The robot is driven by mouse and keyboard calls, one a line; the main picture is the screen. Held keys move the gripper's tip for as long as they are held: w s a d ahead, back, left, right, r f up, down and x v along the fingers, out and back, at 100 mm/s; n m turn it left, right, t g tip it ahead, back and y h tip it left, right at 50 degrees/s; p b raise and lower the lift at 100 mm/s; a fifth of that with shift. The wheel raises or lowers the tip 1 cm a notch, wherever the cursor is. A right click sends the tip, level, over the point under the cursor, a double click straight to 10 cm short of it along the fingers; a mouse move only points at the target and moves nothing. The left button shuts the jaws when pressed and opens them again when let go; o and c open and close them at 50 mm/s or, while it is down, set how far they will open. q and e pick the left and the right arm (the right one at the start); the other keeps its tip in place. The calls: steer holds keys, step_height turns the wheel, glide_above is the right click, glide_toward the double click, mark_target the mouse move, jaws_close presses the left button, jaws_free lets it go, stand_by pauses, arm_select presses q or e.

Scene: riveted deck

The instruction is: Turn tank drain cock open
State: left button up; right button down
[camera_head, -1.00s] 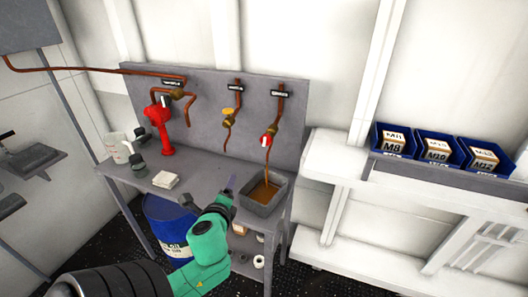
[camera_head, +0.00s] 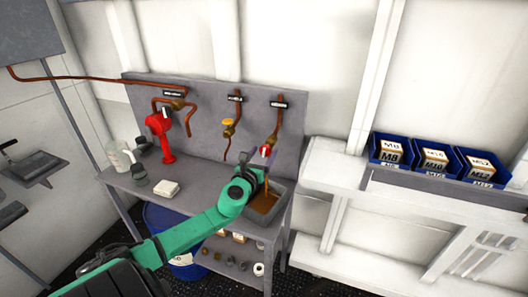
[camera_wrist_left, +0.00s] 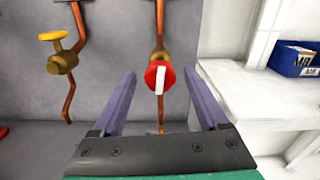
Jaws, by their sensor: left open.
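A red cock (camera_head: 266,151) with a white bar on its face sits on the right copper pipe of the grey panel (camera_head: 205,108). In the left wrist view the red cock (camera_wrist_left: 158,75) lies between my finger lines, its white bar near upright. My left gripper (camera_head: 254,161) is open in front of it; the purple fingers show on both sides, apart from it. A yellow cock (camera_head: 229,123) is on the middle pipe and also shows in the left wrist view (camera_wrist_left: 52,36). The small label texts are unreadable, so I cannot tell which cock is the tank drain.
A grey tray (camera_head: 283,190) with brown liquid stands on the bench below the red cock. A red fixture (camera_head: 160,135), a clear jug (camera_head: 118,156) and a white pad (camera_head: 167,188) are to the left. Blue bins (camera_head: 389,162) stand on the shelf at right.

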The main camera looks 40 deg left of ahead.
arm_select(q)
steer(key=shift+w+a, duration=0.15)
steer(key=shift+w, duration=0.3)
jaws_close()
steer(key=shift+f+n+b, duration=0.1)
steer(key=shift+n+b, duration=0.25)
steer(key=shift+n, duration=0.45)
jaws_free()
